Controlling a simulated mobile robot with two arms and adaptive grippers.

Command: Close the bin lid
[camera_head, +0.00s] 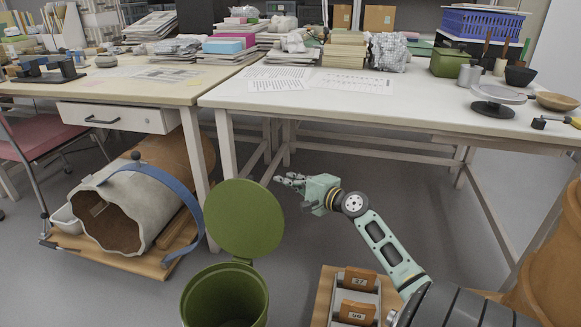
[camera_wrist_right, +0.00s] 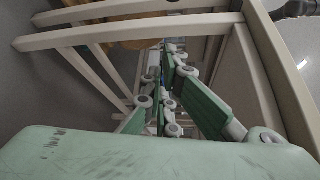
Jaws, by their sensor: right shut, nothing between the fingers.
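The green bin (camera_head: 226,297) stands on the floor at the bottom middle of the head view, its mouth open. Its round green lid (camera_head: 244,218) is up, hinged at the back rim and standing nearly upright. My right gripper (camera_head: 280,179) is to the right of the lid's upper edge, apart from it, pointing left in front of the table legs. It is shut and empty. In the right wrist view the gripper fingers (camera_wrist_right: 168,90) reach away from the camera; the bin and lid cannot be made out there. My left gripper is not in view.
A white table (camera_head: 400,98) stands behind, its legs close beyond my right gripper. A large broken vessel (camera_head: 120,212) lies on a wooden board left of the bin. Numbered boxes (camera_head: 357,300) are at the right of the bin, with a terracotta jar (camera_head: 555,260) farther right.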

